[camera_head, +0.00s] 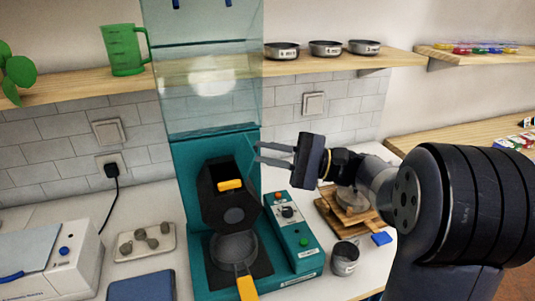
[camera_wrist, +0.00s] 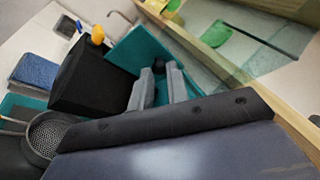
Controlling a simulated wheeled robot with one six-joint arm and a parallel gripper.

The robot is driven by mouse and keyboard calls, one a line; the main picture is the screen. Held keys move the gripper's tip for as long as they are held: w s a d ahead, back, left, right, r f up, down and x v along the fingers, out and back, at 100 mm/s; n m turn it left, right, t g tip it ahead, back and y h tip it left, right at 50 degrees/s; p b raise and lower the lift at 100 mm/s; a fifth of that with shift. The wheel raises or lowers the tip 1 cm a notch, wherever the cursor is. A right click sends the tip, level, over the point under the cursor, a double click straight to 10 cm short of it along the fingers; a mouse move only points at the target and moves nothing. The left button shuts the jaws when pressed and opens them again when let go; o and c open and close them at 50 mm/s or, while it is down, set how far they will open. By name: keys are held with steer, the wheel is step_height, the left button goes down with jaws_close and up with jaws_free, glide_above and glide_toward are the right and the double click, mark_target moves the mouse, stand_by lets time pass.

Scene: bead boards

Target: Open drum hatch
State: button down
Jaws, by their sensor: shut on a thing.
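The teal machine (camera_head: 184,180) stands on the counter with a black angular drum housing (camera_head: 211,206) in its front. A yellow handle (camera_head: 230,184) is on the housing; it also shows in the wrist view (camera_wrist: 97,35). A clear glass panel (camera_head: 205,110) stands upright above. My gripper (camera_head: 258,153) is at the machine's upper right edge, to the right of the yellow handle and apart from it. In the wrist view, its fingers (camera_wrist: 160,78) are closed around a small dark knob (camera_wrist: 158,66) by the teal panel. I cannot tell whether the drum hatch is open.
A sieve pan (camera_head: 233,248) with a yellow handle is below the drum. A teal control box (camera_head: 291,230) stands at right, with a metal cup (camera_head: 344,258) and wooden boards (camera_head: 335,213) beyond. A shelf (camera_head: 310,63) with several metal bowls runs behind. A metal tray (camera_head: 145,242) lies left.

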stand_by(0.4)
steer(key=c, duration=1.4)
jaws_free()
steer(key=shift+o, duration=0.2)
steer(key=shift+d, duration=0.1)
steer(key=b+v, duration=0.1)
steer(key=v, duration=0.9)
steer(key=shift+d+f, duration=0.15)
steer(key=shift+d, duration=0.1)
steer(key=p+x, duration=0.1)
steer(key=x, duration=1)
steer(key=shift+d, duration=0.1)
